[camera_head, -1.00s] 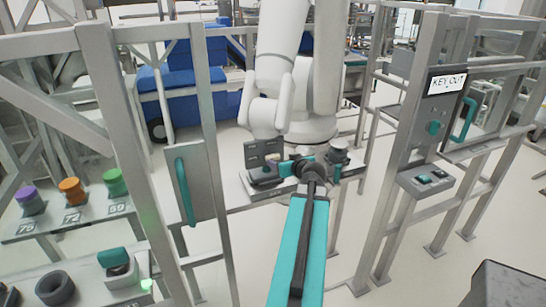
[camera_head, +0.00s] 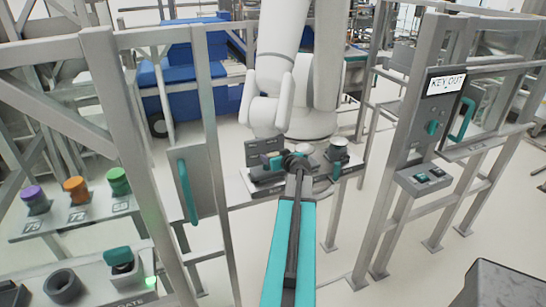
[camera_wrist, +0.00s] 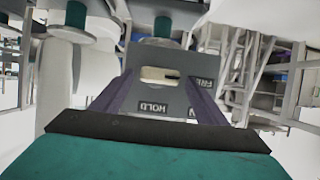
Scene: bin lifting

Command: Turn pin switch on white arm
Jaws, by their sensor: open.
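The white arm (camera_head: 285,75) stands behind the fence on a grey ledge. A dark grey upright plate (camera_head: 258,146) stands at its foot. In the wrist view a grey plate (camera_wrist: 150,98) fills the middle, with a pale slot and upside-down labels HOLD and FREE. A teal cylinder (camera_wrist: 161,27) rises behind it. My gripper (camera_head: 297,160) is over the ledge, partly hiding what lies behind it. In the wrist view its two dark fingers (camera_wrist: 158,80) are spread either side of the plate, holding nothing. Contact with the plate cannot be told.
A metal fence with a gate handle (camera_head: 186,191) stands at left. A post with a KEY OUT panel (camera_head: 446,84) stands at right. A rack with purple, orange and green knobs (camera_head: 75,189) is at lower left.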

